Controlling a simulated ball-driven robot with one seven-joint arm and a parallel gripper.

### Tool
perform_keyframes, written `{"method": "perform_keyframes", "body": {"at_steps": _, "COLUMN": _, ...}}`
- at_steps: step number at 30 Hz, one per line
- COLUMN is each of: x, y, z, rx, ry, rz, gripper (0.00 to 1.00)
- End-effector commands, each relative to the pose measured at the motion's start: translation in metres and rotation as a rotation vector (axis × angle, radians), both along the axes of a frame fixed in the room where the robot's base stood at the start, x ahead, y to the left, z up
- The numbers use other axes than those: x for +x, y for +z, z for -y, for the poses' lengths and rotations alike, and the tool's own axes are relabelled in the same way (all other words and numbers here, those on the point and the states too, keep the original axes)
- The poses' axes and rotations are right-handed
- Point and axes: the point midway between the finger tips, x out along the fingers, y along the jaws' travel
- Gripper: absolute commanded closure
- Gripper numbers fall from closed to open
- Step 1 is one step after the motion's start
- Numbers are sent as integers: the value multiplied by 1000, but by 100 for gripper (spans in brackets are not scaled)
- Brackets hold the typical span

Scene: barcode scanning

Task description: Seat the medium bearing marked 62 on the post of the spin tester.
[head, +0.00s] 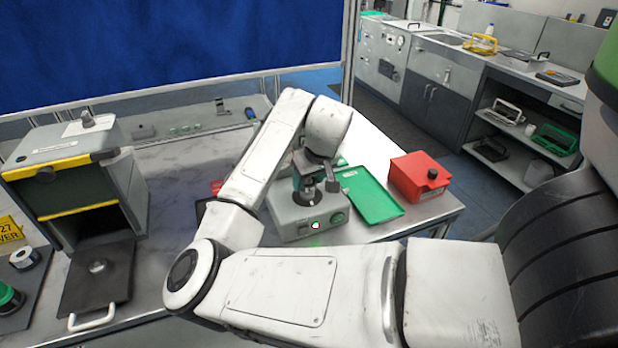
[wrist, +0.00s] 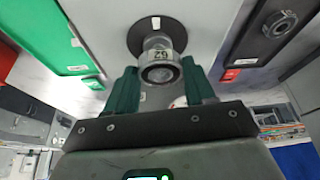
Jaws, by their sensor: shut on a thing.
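The bearing marked 62 (wrist: 159,70) is a grey ring with a white label, between the two green fingers of my gripper (wrist: 160,84) in the wrist view. My gripper is shut on it. Right beyond the bearing is the round black base (wrist: 140,36) of the spin tester's post. The bearing hides most of the post, so I cannot tell whether it is around the post or just over it. In the head view the spin tester (head: 290,228) is a grey box with a lit green button, and my gripper (head: 308,188) is low over its top.
A green tray (head: 372,197) lies right of the tester, with a red box (head: 420,176) beyond it. A dark tray (wrist: 262,42) holding a ring is on the tester's other side, mostly hidden by my arm in the head view. A grey cabinet (head: 68,180) stands left.

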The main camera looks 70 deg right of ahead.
Motion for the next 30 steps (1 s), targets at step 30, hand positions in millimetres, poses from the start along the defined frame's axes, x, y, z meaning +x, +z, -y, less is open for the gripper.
{"method": "perform_keyframes", "body": {"at_steps": 30, "x": -1, "y": -9, "z": 0, "rx": -1, "ry": 0, "rz": -1, "gripper": 82}}
